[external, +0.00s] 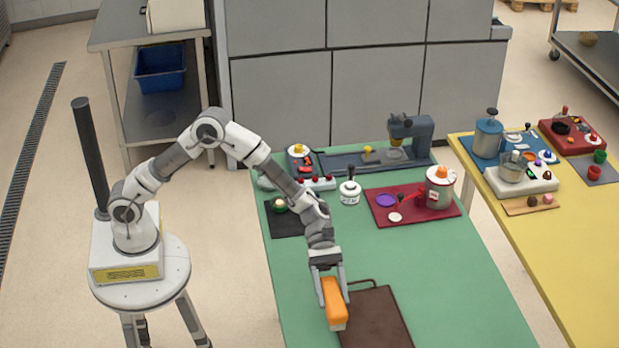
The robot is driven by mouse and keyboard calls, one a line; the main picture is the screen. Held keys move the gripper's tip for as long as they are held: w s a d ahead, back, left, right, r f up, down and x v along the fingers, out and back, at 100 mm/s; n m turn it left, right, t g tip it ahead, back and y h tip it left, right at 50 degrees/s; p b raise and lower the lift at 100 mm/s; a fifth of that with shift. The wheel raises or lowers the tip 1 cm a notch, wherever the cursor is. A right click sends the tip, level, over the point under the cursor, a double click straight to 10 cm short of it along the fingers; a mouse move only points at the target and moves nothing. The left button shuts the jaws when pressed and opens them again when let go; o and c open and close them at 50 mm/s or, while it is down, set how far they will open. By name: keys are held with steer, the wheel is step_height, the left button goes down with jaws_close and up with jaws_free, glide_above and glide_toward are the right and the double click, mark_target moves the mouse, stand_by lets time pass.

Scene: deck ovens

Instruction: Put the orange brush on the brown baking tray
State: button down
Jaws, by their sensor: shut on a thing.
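The orange brush (335,302) is a block with an orange top and a pale lower end. My gripper (331,286) points down with its fingers on either side of the brush and is shut on it. The brown baking tray (376,322) lies on the green table at the front, with a thin loop handle at its far edge. The brush is at the tray's left edge in the picture. I cannot tell whether it touches the tray or the table, or is held just above. The tray's near end is cut off by the frame.
On the green table (440,277) stand a white jar (349,192), a dark mat (286,222) and a red tray (385,218) with a pot (439,186). A grey machine (411,135) is at the back. The table right of the brown tray is clear.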

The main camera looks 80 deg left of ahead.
steer(key=shift+w+a+f+b, duration=0.3)
steer(key=shift+w+f, duration=0.4)
steer(key=shift+f, duration=0.4)
steer(key=shift+w+a+f+b, duration=0.15)
steer(key=shift+w+a+f, duration=0.4)
steer(key=shift+f, duration=0.6)
steer(key=shift+w+a+f+b, duration=0.25)
steer(key=shift+w+f, duration=0.55)
steer(key=shift+f, duration=0.3)
steer(key=shift+f, duration=0.1)
steer(key=shift+c, duration=0.8)
jaws_free()
